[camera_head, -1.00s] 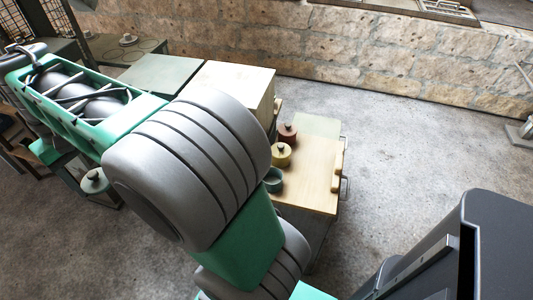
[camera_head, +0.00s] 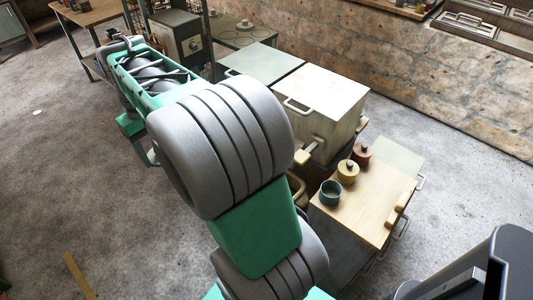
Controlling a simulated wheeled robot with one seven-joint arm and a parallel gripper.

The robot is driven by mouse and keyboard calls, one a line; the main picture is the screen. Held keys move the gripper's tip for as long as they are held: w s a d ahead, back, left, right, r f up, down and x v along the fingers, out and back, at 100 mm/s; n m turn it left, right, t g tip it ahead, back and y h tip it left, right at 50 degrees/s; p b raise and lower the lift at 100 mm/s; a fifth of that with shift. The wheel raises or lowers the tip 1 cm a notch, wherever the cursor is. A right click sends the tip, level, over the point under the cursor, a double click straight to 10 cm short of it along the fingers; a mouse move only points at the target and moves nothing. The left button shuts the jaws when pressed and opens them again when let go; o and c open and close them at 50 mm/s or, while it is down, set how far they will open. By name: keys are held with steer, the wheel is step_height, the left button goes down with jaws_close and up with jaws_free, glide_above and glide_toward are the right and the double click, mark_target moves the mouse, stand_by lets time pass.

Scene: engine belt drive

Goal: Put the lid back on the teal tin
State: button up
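The teal tin (camera_head: 330,193) stands without a lid, its dark opening facing up, near the left edge of a wooden cart top (camera_head: 365,212). A yellow tin (camera_head: 348,173) and a red tin (camera_head: 362,154), both with knobbed lids, stand in a row behind it. The teal lid is not visible now; the spot where a round teal-grey piece with a dark knob showed earlier is behind my arm's grey joint. My arm fills the middle of the view, left of the tins. My gripper cannot be made out, so its hold is unknown.
A pale box-shaped cabinet (camera_head: 325,107) with a handle stands behind the cart. A grey-green top (camera_head: 262,62) adjoins it. Open floor (camera_head: 455,165) lies right of the cart, before a stone wall (camera_head: 400,55).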

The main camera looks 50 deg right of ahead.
steer(key=s+d+f+m+p, duration=0.1)
steer(key=s+d+f+p, duration=0.1)
steer(key=s+d, duration=0.45)
steer(key=s+d+f+m+p, duration=0.1)
steer(key=s+d+f+p, duration=0.15)
steer(key=d, duration=0.65)
steer(key=s+d+f+m+p, duration=0.1)
steer(key=s+d+p, duration=0.2)
steer(key=s+d, duration=0.35)
steer(key=s+d+f+m+p, duration=0.1)
steer(key=s+d+f+p, duration=0.15)
steer(key=s, duration=0.45)
steer(key=s+d+f+p, duration=0.1)
steer(key=s+d+f, duration=0.15)
steer(key=s, duration=0.45)
steer(key=s+d+f+m+p, duration=0.1)
steer(key=s+d, duration=0.3)
steer(key=s, duration=0.4)
steer(key=shift+w+a+f+b, duration=0.15)
steer(key=shift+f+b, duration=0.95)
steer(key=shift+f, duration=0.55)
steer(key=shift+w+a+f+b, duration=0.1)
steer(key=shift+f+b, duration=1)
steer(key=shift+f, duration=0.5)
steer(key=shift+s+a, duration=0.1)
steer(key=shift+s, duration=0.1)
steer(key=shift+f, duration=0.15)
